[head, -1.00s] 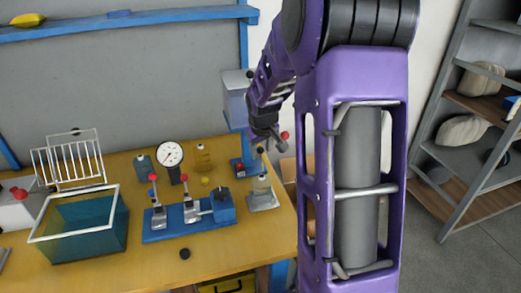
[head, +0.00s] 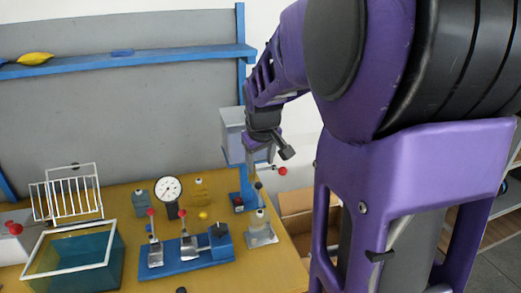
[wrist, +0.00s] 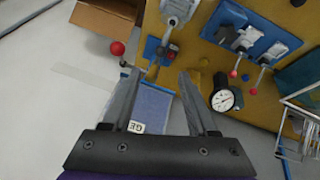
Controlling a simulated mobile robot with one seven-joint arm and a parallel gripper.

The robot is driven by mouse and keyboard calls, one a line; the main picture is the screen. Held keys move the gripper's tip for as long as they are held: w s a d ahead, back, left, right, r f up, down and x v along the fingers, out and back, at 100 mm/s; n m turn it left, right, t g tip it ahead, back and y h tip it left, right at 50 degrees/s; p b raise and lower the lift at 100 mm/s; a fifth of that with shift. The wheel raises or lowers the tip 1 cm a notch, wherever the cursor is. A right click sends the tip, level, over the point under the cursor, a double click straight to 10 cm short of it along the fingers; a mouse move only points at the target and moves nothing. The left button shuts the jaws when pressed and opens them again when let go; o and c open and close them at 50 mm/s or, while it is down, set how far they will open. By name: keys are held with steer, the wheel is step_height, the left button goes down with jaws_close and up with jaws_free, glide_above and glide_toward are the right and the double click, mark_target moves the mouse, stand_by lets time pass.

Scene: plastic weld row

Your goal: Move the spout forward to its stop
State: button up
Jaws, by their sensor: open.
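The machine at the bench's right end has a pale grey box (head: 232,132) on a blue post. I cannot make out the spout for certain. My gripper (head: 270,150) is above these parts, pointing down. In the wrist view its fingers (wrist: 160,75) are apart and empty. Beyond them lie the blue-grey box top (wrist: 152,105) with a white label and a thin rod (wrist: 153,72). The red knob (wrist: 117,47) is left of the fingers.
A blue fixture (head: 187,257) with red-knobbed levers, a dial gauge (head: 168,188), a wire rack (head: 75,190) and a teal tank (head: 75,260) stand leftward. An open cardboard box (head: 296,220) lies beyond the bench's right edge.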

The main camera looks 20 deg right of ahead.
steer(key=shift+v, duration=2.2)
steer(key=shift+w+d, duration=0.1)
